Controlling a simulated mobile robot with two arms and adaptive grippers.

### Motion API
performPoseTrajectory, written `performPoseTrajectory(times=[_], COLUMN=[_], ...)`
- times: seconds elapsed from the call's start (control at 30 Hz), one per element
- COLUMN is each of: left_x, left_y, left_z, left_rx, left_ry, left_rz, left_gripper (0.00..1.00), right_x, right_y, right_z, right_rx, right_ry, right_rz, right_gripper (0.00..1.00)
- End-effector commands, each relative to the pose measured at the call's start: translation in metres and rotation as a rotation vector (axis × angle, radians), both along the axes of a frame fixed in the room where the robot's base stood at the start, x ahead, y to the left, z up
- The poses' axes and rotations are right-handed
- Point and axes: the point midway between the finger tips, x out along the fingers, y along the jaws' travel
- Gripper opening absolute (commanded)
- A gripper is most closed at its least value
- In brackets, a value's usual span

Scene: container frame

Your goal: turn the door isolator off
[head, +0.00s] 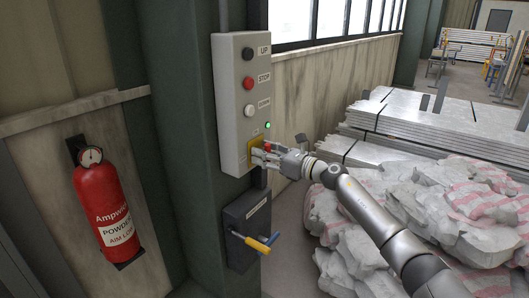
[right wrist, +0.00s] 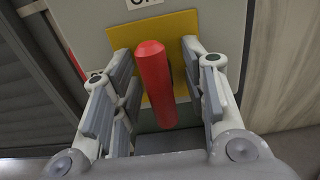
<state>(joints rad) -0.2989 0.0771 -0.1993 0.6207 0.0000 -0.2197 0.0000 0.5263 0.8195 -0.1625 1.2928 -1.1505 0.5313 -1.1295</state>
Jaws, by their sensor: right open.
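The door isolator is a red handle on a yellow plate, low on a grey control box (head: 236,110) on the green column. In the right wrist view the red handle (right wrist: 155,85) stands upright in front of the yellow plate (right wrist: 180,32). My right gripper (head: 263,152) is at the handle in the head view. In the right wrist view its fingers (right wrist: 158,90) are open, one on each side of the handle, with gaps visible. The lettering beside the plate is mostly hidden or cut off. My left gripper is not in view.
Above the isolator are UP, red STOP (head: 248,83) and DOWN buttons, and a lit green lamp (head: 267,125). Below hangs a dark box (head: 240,215) with yellow-handled and blue tools. A fire extinguisher (head: 105,205) hangs left. Filled sacks (head: 420,215) and stacked panels (head: 430,120) are right.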

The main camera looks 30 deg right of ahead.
Motion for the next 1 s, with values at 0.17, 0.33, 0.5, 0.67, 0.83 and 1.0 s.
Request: performPoseTrajectory(times=[0.17,0.33,0.5,0.67,0.83,1.0], left_x=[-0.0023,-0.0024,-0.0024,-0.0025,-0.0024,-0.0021], left_y=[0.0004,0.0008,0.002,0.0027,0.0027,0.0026], left_z=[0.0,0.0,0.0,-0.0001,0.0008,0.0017], left_rx=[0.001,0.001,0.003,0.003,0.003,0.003], left_ry=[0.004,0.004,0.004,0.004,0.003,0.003], left_rz=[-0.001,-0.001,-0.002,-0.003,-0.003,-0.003], left_gripper=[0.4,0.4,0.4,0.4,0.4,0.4], right_x=[0.0015,0.0013,0.0012,0.0011,0.001,0.001], right_y=[0.0009,0.0008,0.0008,0.0008,0.0006,0.0006], right_z=[-0.0001,-0.0002,-0.0002,-0.0001,0.0002,0.0], right_rx=[-0.001,-0.001,0.0,0.0,0.01,0.031], right_ry=[0.0,0.0,0.0,0.0,0.004,0.013], right_rz=[0.001,0.001,0.001,0.001,0.001,0.0], right_gripper=[0.41,0.33,0.11,0.0,0.0,0.0])
